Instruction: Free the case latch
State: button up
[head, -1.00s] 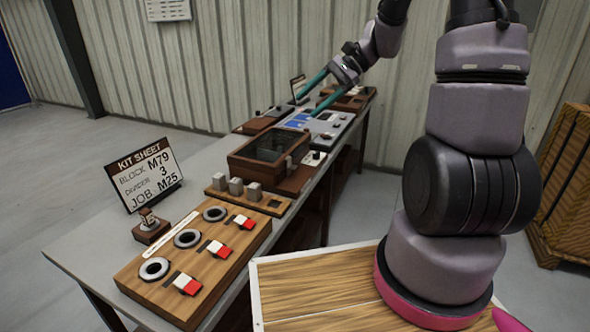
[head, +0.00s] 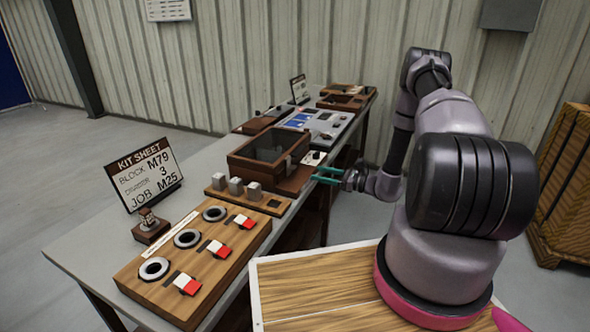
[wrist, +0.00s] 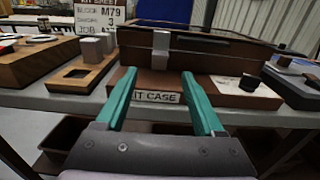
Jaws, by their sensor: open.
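The case (head: 268,150) is a dark brown box with a glazed lid on the bench, and its lid looks closed. In the wrist view the case (wrist: 215,58) fills the upper middle. A grey metal latch (wrist: 161,48) sits on its front face, left of centre. A label ending "IT CASE" (wrist: 157,97) is on the base block below it. My gripper (head: 318,174) is in front of the case at the bench edge. In the wrist view its teal fingers (wrist: 157,80) are spread and empty, pointing toward the case front on either side of the label, below the latch.
A dark knob (wrist: 249,83) stands on the base right of the label. Grey blocks (head: 236,186) stand in a wooden holder to the left. A board with rings and red-white switches (head: 190,258) and a kit sheet sign (head: 146,175) are nearer. A blue-grey panel (head: 318,121) lies beyond the case.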

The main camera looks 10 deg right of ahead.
aim_at(295, 167)
jog(key=x, duration=1)
jog(key=shift+w+a+f, duration=0.1)
jog(key=shift+w+a, duration=0.15)
jog(key=shift+a, duration=0.05)
grip_shut()
dwell(1.0)
